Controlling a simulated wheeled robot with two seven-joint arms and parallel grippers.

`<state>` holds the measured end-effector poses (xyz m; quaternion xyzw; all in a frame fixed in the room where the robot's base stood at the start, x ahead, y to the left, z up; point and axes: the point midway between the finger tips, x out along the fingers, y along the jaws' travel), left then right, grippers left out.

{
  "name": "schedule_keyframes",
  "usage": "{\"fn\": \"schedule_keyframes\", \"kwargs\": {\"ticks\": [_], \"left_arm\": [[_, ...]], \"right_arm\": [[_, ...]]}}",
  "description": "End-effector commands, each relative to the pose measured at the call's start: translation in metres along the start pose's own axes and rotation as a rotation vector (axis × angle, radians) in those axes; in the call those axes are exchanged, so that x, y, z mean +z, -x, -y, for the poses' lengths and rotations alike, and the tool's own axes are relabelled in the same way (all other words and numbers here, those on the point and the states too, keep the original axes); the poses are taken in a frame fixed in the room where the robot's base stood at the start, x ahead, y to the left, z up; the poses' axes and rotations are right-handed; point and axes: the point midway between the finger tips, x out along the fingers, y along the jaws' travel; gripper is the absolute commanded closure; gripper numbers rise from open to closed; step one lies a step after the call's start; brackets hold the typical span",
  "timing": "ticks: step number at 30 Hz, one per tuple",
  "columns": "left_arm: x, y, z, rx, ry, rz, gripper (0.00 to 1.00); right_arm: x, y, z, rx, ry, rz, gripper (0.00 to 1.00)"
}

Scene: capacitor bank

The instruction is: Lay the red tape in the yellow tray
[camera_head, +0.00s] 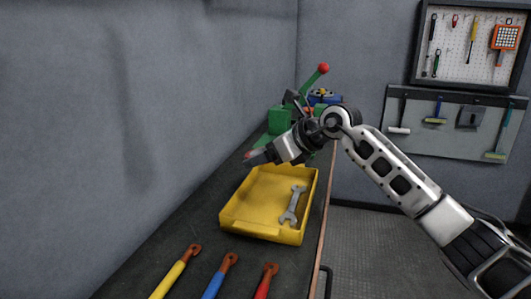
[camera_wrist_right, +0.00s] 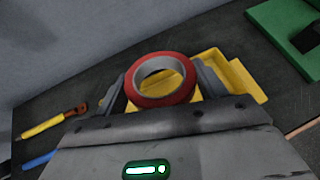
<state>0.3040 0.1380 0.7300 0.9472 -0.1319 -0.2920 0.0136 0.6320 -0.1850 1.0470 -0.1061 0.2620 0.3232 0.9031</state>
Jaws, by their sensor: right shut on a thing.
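The red tape (camera_wrist_right: 163,101) is a ring with a grey inner side, held between the two fingers of my right gripper (camera_wrist_right: 162,80) in the right wrist view. In the head view my right gripper (camera_head: 258,155) reaches in from the right and is shut on the tape, of which only a small reddish bit (camera_head: 249,155) shows. The yellow tray (camera_head: 250,228) lies on the dark bench, below and nearer than the gripper. A grey wrench (camera_head: 292,206) lies in its right part. The tray also shows behind the tape in the right wrist view (camera_wrist_right: 246,82). My left gripper is not in view.
Yellow-, blue- and red-handled tools (camera_head: 212,280) lie in front of the tray. A green device (camera_head: 279,120) with a red-knobbed lever stands behind my right gripper. A grey wall runs along the bench's left side. The tray's left part looks clear.

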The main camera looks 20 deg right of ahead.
Motion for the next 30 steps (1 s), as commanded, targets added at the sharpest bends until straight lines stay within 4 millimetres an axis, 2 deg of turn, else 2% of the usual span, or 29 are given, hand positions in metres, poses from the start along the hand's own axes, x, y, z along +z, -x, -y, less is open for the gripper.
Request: {"fn": "schedule_keyframes", "kwargs": {"ticks": [14, 30], "left_arm": [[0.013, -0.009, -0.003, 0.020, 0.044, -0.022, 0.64], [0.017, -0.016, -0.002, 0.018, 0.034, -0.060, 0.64]], "right_arm": [[-0.035, -0.023, -0.001, 0.002, 0.000, 0.001, 0.53], [-0.070, -0.045, -0.002, 0.001, 0.001, 0.000, 0.53]]}}
